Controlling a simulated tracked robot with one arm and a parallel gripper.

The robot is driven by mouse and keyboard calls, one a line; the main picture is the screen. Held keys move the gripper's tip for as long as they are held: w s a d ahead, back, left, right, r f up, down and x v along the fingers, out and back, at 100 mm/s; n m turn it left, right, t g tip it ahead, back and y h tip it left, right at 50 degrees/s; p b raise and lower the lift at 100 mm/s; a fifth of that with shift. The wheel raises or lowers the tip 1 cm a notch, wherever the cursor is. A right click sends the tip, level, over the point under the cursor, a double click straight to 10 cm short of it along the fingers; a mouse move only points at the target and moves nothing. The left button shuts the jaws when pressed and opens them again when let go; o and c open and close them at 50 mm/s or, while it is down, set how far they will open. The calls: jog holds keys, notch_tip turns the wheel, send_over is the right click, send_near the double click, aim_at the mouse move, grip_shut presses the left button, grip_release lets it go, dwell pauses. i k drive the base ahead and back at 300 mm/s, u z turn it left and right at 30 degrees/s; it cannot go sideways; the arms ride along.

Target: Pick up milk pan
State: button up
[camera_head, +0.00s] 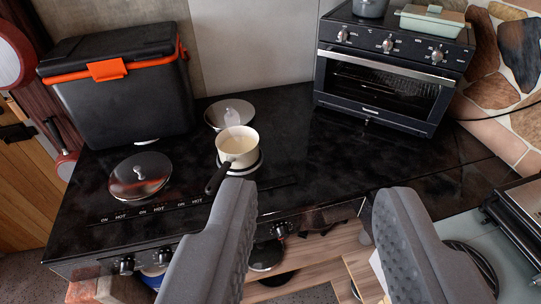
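The milk pan (238,146) is a small cream pan with a dark handle. It stands upright on a round burner of the black cooktop, and its handle points toward the lower left. Something pale lies inside it, but I cannot tell what. My gripper (312,200) is open and empty, with two grey padded fingers wide apart in the foreground. The left finger reaches up just below and in front of the pan. Neither finger appears to touch the pan.
A silver lid (140,176) lies on the left of the black counter (300,140). A black cooler with orange trim (118,85) stands behind it. A toaster oven (390,70) stands at the back right. A round plate-like burner (222,113) is behind the pan. The counter's middle right is clear.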

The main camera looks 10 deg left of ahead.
aim_at(238, 147)
jog(key=z, duration=3)
jog(key=k, duration=1.8)
jog(key=u, duration=1.95)
jog(key=i, duration=0.95)
jog(key=u, duration=0.05)
